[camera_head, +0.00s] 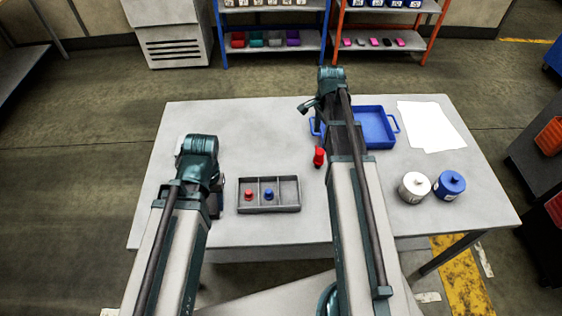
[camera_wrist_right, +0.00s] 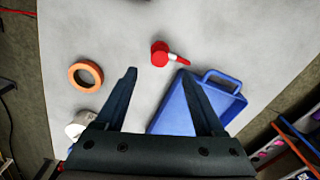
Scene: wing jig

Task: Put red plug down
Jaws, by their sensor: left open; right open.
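A red plug (camera_head: 248,195) stands in the left compartment of a grey divided tray (camera_head: 283,209) in the head view. A blue plug (camera_head: 269,194) stands in the middle compartment; the right one is empty. My left gripper (camera_head: 217,196) is just left of this tray, mostly hidden behind its own arm; nothing shows in it. My right gripper (camera_wrist_right: 157,72) is open and empty in the right wrist view, its fingers spread above the table. A separate red piece with a pale tip (camera_wrist_right: 160,54) lies ahead of the fingers; a red thing (camera_head: 319,157) also shows in the head view.
A blue tray (camera_head: 378,128) sits at the back, partly behind my right arm. White sheets (camera_head: 430,125), a white pot (camera_head: 415,187) and a blue pot (camera_head: 449,186) are at the right. An orange ring (camera_wrist_right: 85,75) lies flat. The table's back left is clear.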

